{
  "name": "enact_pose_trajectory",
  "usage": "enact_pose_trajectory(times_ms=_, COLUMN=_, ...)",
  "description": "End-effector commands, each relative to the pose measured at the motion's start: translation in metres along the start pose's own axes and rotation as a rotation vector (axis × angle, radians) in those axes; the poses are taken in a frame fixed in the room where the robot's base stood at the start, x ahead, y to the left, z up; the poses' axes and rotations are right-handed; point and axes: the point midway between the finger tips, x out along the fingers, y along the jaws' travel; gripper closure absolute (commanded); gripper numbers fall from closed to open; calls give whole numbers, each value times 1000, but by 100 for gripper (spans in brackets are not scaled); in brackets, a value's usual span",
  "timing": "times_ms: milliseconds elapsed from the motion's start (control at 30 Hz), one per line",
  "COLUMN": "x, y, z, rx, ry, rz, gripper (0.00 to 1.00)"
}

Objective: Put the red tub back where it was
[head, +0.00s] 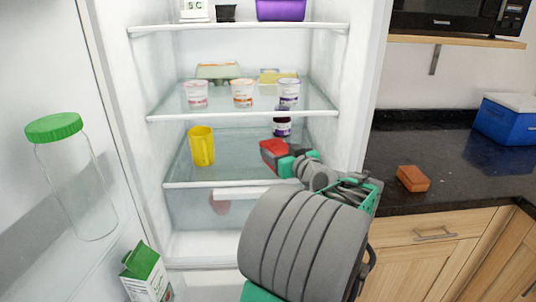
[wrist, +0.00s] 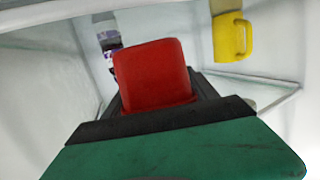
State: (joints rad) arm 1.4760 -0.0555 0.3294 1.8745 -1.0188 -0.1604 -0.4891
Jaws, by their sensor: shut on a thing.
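The red tub (head: 272,150) is held at the end of my arm, in front of the fridge's lower glass shelf. In the wrist view the red tub (wrist: 152,74) fills the middle, upright between the dark jaws. My gripper (head: 285,160) is shut on it; the wrist view also shows my gripper (wrist: 160,120), with green and black parts below the tub. The lower glass shelf (head: 235,184) holds a yellow mug (head: 202,146) at left and a dark jar (head: 282,127) at the back right. Whether the tub touches the shelf cannot be told.
Several yogurt cups, including an orange-marked cup (head: 242,93), stand on the shelf above. The fridge's right wall (head: 350,110) is close to my arm. Bare shelf lies between the mug and the jar. A brown block (head: 413,178) sits on the dark counter (head: 460,185).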

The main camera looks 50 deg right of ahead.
Motion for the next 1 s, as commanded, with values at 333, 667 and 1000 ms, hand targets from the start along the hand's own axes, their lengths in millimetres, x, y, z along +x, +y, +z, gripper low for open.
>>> enact_pose_trajectory(times_ms=333, x=50, y=-1, z=6, rx=2, ry=-1, rz=-2, gripper=89)
enact_pose_trajectory(times_ms=667, x=52, y=-1, z=26, rx=-2, ry=2, rz=-3, gripper=89)
enact_pose_trajectory(times_ms=1000, x=52, y=-2, z=30, rx=-1, ry=0, rz=-3, gripper=17)
